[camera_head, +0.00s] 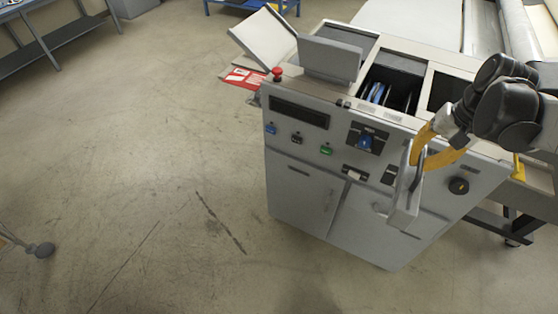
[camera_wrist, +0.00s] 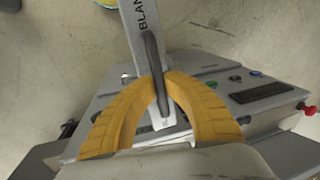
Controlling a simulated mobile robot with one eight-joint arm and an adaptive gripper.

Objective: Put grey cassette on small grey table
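My gripper (camera_head: 418,145) is in front of the right part of the machine's front face, its yellow fingers pointing down and left. In the wrist view the fingers (camera_wrist: 160,80) are closed around the dark handle of the grey cassette (camera_wrist: 140,30), which bears black lettering starting "BLAN". In the head view the grey cassette (camera_head: 404,195) hangs below the fingers, seen nearly edge-on, clear of the floor. A grey table (camera_head: 50,42) is partly in view at the far upper left; I cannot tell if it is the small one.
The grey machine cabinet (camera_head: 300,195) stands close by the cassette, with an open top bay (camera_head: 395,85) holding blue-marked items, a raised lid, knobs and a red button (camera_head: 277,72). A blue-framed stand (camera_head: 280,5) is at the back. The floor at left is clear, except a caster (camera_head: 43,250) at the edge.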

